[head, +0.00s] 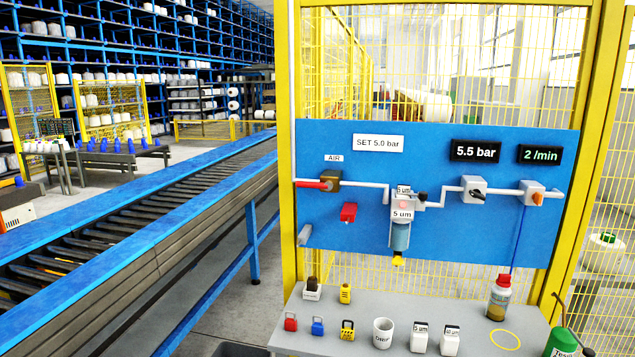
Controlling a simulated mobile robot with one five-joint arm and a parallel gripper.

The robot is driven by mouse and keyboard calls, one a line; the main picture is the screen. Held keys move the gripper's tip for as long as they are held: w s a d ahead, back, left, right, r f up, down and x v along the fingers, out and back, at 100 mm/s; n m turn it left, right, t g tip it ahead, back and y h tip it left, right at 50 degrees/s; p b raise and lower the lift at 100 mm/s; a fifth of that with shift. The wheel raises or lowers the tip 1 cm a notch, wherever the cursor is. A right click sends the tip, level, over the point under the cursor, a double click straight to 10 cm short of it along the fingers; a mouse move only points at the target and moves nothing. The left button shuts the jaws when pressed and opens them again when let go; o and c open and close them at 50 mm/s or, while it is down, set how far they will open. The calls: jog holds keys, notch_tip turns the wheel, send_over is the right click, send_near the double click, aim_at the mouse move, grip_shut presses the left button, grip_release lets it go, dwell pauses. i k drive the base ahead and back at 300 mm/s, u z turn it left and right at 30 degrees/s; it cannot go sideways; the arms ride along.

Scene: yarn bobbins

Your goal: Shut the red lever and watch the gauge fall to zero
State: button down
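The red lever (311,184) is on the left of the blue panel (350,240), under the AIR label. It lies level, in line with the white pipe, and joins a brown valve body (331,179). The gauge is a black display (475,151) at the upper right of the panel and reads 5.5 bar. A second black display (540,154) beside it reads 2/min. A separate red piece (348,212) is mounted below the valve. My gripper is not in view.
A grey shelf (340,348) below the panel holds padlocks (347,330), several small containers (383,333) and a bottle (498,298). Yellow posts and mesh (288,130) frame the panel. A blue roller conveyor (180,190) runs along the left.

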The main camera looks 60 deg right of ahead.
aim_at(328, 185)
jog(key=u, duration=0.15)
jog(key=i, duration=0.95)
jog(key=z, duration=0.1)
